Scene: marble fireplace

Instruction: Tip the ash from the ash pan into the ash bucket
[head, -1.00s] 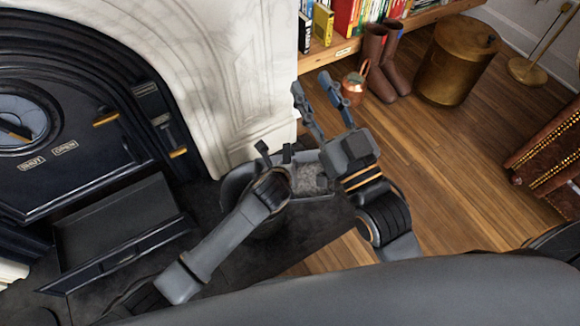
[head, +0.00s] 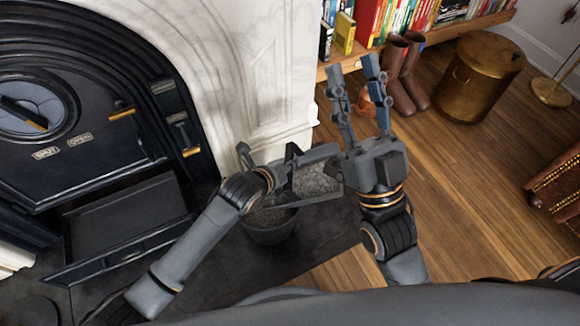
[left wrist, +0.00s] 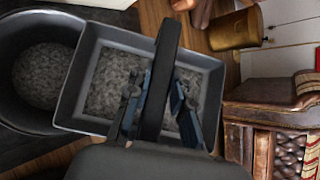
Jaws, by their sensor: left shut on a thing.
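The ash pan (head: 312,200) is a grey rectangular tray with grey ash in it and a dark handle across its middle. My left gripper (head: 282,165) is shut on this handle; in the left wrist view its fingers (left wrist: 157,105) close around it above the pan (left wrist: 125,38). The dark round ash bucket (head: 272,235) stands on the hearth, below and left of the pan, partly hidden by my left arm. The left wrist view shows ash inside the bucket (left wrist: 30,120), beside the pan. My right gripper (head: 355,85) is open and empty, right of the pan.
The dark stove (head: 110,180) with an open lower compartment (head: 125,215) is at the left. A white marble surround (head: 260,80) stands behind the bucket. Copper pot, brown boots (head: 405,75) and a brass bin (head: 480,75) are at the back right.

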